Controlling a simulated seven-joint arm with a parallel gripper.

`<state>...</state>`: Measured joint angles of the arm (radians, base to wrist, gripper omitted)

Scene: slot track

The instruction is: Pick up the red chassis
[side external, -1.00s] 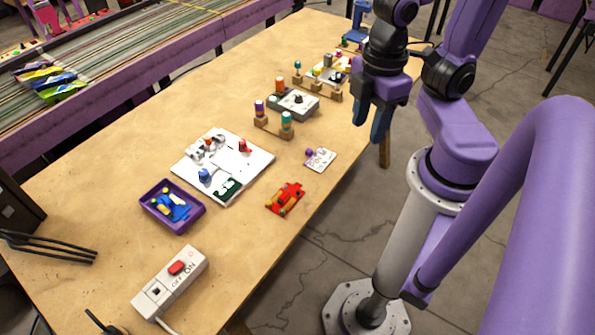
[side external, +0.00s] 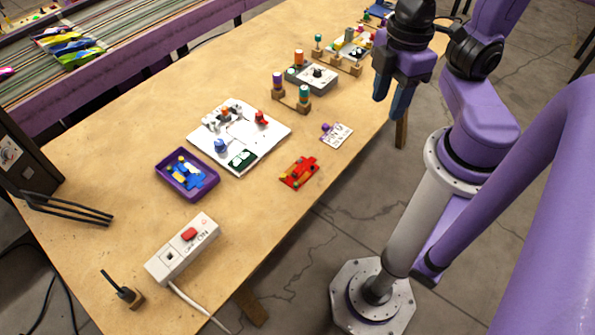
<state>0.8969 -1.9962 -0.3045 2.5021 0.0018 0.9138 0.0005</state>
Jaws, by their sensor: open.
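The red chassis (side external: 300,171) lies on the wooden table near its right edge. Small green and yellow parts show on or beside it. My gripper (side external: 392,106) hangs over the table's right edge, up and to the right of the chassis and well apart from it. Its fingers point down and are open, with nothing seen between them. The two fingers overlap in this view, so the gap is hard to see.
A white board (side external: 262,139) with small parts, a purple tray (side external: 188,190) with blue and yellow pieces and a small white card (side external: 338,136) lie near the chassis. A white switch box (side external: 183,250) sits in front. Wooden stands (side external: 290,103) and a grey box (side external: 313,78) stand farther back.

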